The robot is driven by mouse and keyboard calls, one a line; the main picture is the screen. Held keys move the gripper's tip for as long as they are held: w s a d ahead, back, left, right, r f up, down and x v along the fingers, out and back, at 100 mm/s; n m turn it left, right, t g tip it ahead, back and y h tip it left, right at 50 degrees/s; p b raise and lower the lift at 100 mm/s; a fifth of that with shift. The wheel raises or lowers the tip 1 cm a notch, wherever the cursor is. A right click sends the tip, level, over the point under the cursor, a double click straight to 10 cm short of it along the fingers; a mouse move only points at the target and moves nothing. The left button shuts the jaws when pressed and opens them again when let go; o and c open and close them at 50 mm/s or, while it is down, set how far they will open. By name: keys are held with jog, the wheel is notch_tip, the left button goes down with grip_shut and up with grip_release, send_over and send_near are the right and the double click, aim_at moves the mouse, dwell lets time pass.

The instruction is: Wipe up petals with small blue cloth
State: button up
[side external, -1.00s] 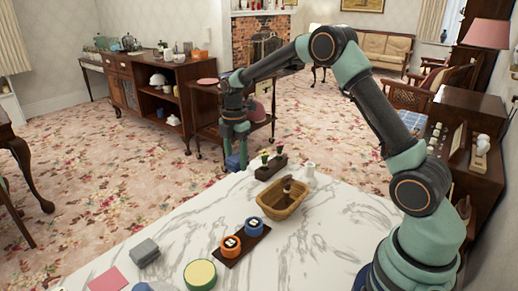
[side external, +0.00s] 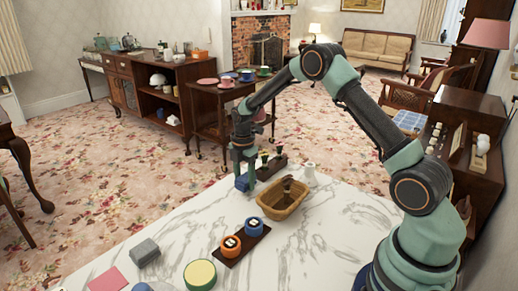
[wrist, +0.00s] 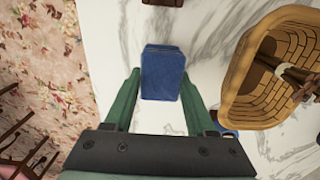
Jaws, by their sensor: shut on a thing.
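My gripper (side external: 243,160) points down over the far left edge of the marble table. It is shut on a small folded blue cloth (side external: 242,183). In the wrist view the blue cloth (wrist: 162,72) sits between the tips of my gripper (wrist: 161,84), with white marble around it. I cannot tell whether the cloth touches the table top. I make out no petals on the marble in either view; the cloth and gripper hide part of the surface.
A wicker basket (side external: 283,207) holding a brown-handled object stands right of the cloth. Behind it is a dark tray with small pots (side external: 271,167). A white vase (side external: 310,174), orange and blue round tins, a grey folded cloth (side external: 146,253) and a pink sheet (side external: 108,280) are also on the table.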

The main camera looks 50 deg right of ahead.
aim_at(229, 204)
jog(key=shift+f, duration=0.5)
jog(key=shift+a+f, duration=0.45)
jog(key=shift+a, duration=3.15)
jog(key=shift+d+f, duration=0.1)
jog(key=shift+d, duration=3.45)
jog(key=shift+r, duration=4.1)
